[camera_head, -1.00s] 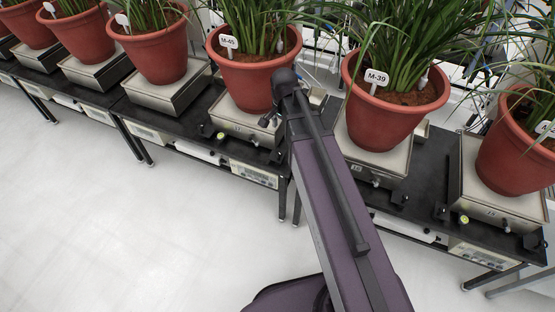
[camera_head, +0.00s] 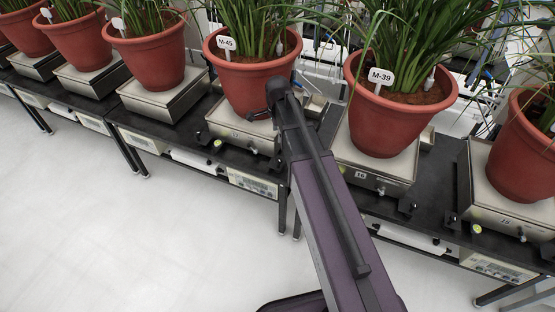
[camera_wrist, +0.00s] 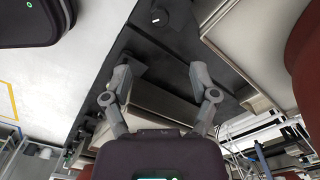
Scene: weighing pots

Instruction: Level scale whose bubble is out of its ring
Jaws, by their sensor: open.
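Several steel scales carry red clay pots of long-leaved plants. In the head view, the scale (camera_head: 229,129) under pot M-45 (camera_head: 248,88) stands beside the end of my arm. A yellow-green round spot (camera_head: 218,143), perhaps a bubble level, shows at its front left; the bubble is too small to read. Scale 16 (camera_head: 361,175) is under pot M-39 (camera_head: 385,125). Scale 15 (camera_head: 506,221) has a similar spot (camera_head: 477,229). In the wrist view my gripper (camera_wrist: 160,80) is open, with nothing between its fingers. It is mostly hidden in the head view.
The scales stand on black benches (camera_head: 428,195) with readout boxes (camera_head: 252,183) along the front edge. Other potted scales continue to the left. Pipes and wires run behind the pots. The pale floor (camera_head: 120,240) in front is clear.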

